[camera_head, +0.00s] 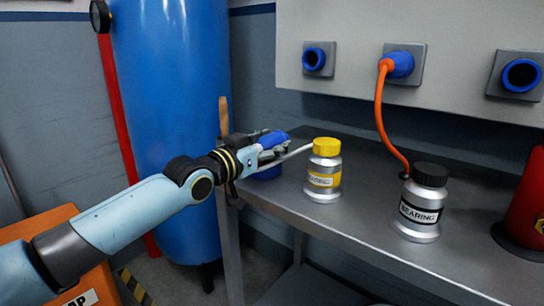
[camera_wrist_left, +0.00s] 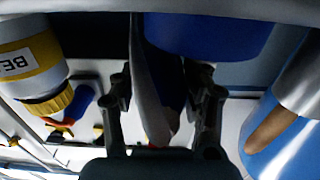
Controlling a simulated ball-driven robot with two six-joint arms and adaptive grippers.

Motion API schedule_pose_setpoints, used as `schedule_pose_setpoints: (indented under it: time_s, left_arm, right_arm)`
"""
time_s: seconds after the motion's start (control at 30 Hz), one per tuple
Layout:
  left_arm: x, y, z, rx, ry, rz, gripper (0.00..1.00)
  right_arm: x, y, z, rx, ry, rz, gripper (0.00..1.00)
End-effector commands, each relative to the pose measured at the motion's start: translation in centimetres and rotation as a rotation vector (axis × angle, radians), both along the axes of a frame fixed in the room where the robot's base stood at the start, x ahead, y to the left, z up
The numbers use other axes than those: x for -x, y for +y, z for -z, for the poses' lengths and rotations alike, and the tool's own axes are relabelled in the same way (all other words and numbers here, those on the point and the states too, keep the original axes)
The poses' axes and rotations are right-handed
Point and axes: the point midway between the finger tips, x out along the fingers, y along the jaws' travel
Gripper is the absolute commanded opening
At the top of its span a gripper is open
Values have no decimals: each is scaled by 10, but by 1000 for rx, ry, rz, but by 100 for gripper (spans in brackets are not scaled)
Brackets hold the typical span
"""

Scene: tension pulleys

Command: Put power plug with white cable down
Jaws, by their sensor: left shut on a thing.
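My left gripper (camera_head: 264,147) is shut on the blue power plug (camera_head: 272,139) and holds it above the left end of the metal table. The white cable (camera_head: 297,152) runs from the plug toward the yellow-capped bottle. In the left wrist view, the gripper (camera_wrist_left: 162,100) has a finger on each side of the pale cable (camera_wrist_left: 151,98); the plug is dark and partly hidden there. My right gripper is not in view.
A yellow-capped bottle (camera_head: 323,178) and a black-capped bottle (camera_head: 420,205) stand on the metal table (camera_head: 360,207). A blue object (camera_head: 268,173) sits below the gripper. An orange cable (camera_head: 379,112) hangs from the middle wall socket. A blue tank (camera_head: 175,90) stands left.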

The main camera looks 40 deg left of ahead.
Motion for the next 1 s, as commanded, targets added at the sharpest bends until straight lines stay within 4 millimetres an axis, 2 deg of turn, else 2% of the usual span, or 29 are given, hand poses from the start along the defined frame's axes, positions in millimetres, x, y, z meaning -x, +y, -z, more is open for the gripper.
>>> schedule_pose_setpoints:
  time_s: [0.03, 0.07, 0.3, 0.73, 0.77, 0.9, 1.0]
  left_arm:
    - [0, 0, 13, 1, 3, 0, 0]
    - [0, 0, 15, 1, 2, 0, 0]
    - [0, 0, 11, -1, -1, 0, 0]
    - [0, 0, 24, -1, 0, 0, 0]
    - [0, 0, 24, -1, 0, 0, 50]
    - [0, 0, 23, -1, 0, 0, 69]
    - [0, 0, 23, -1, 0, 0, 70]
  right_arm:
    - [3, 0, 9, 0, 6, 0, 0]
    - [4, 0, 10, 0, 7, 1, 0]
    - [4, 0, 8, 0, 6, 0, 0]
    - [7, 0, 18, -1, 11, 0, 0]
    - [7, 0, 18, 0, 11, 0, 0]
    - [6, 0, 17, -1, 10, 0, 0]
    - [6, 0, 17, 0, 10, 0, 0]
